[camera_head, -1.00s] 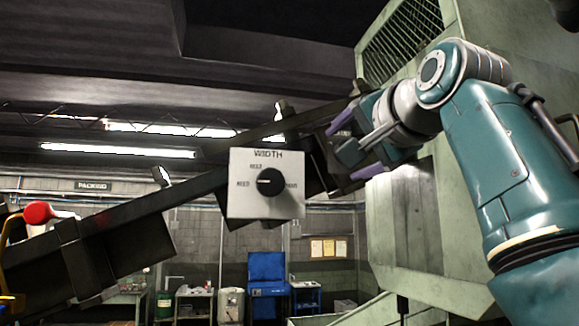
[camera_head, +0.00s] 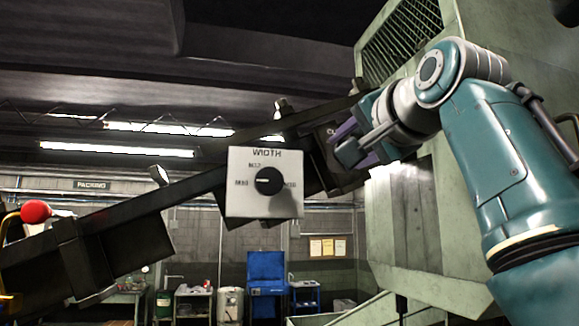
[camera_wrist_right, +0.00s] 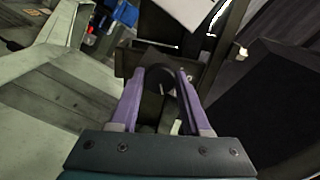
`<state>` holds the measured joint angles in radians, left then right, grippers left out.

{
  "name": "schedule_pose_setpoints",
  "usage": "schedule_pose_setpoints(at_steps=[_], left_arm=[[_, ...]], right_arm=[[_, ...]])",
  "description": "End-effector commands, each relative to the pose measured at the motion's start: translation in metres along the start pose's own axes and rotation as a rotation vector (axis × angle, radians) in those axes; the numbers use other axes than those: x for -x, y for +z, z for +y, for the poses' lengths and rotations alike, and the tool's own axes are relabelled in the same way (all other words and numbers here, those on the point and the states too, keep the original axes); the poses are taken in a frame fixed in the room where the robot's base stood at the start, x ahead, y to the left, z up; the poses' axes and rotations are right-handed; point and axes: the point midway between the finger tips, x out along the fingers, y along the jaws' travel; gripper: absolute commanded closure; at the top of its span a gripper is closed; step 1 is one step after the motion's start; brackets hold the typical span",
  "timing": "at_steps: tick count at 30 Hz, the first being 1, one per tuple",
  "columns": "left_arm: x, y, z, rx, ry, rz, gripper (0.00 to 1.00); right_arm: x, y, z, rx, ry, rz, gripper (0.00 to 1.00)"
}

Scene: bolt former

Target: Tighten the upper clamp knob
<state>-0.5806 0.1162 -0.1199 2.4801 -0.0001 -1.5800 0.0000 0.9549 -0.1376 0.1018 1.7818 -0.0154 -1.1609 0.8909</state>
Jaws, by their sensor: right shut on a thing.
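My right gripper (camera_head: 354,146) reaches in from the right to a dark plate (camera_head: 322,148) on the sloping rail. Its two purple fingers are shut on a dark round clamp knob (camera_wrist_right: 160,79), which shows between the fingertips in the right wrist view. A pale mark line shows on the knob's face. In the head view the gripper and plate mostly hide the knob. My left gripper is not in view.
A white WIDTH panel (camera_head: 246,200) with a black dial (camera_head: 269,181) hangs on the dark sloping rail (camera_head: 140,208), left of my right gripper. The pale green machine housing (camera_head: 398,230) stands close below and right. A red ball handle (camera_head: 36,211) is at far left.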

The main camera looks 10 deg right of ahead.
Motion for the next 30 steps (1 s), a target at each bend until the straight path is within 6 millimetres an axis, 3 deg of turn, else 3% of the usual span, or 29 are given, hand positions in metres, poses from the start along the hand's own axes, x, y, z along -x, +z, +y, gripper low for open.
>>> schedule_pose_setpoints(at_steps=[9,24,30], left_arm=[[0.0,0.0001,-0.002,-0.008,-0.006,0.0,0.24],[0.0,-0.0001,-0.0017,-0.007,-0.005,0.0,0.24],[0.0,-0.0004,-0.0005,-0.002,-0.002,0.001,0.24]], right_arm=[[0.0001,-0.0003,0.0003,0.032,0.001,0.001,1.0],[0.0001,-0.0006,0.0006,0.892,0.002,0.001,1.0],[0.0001,0.0006,0.0001,0.966,-0.001,-0.001,1.0]])
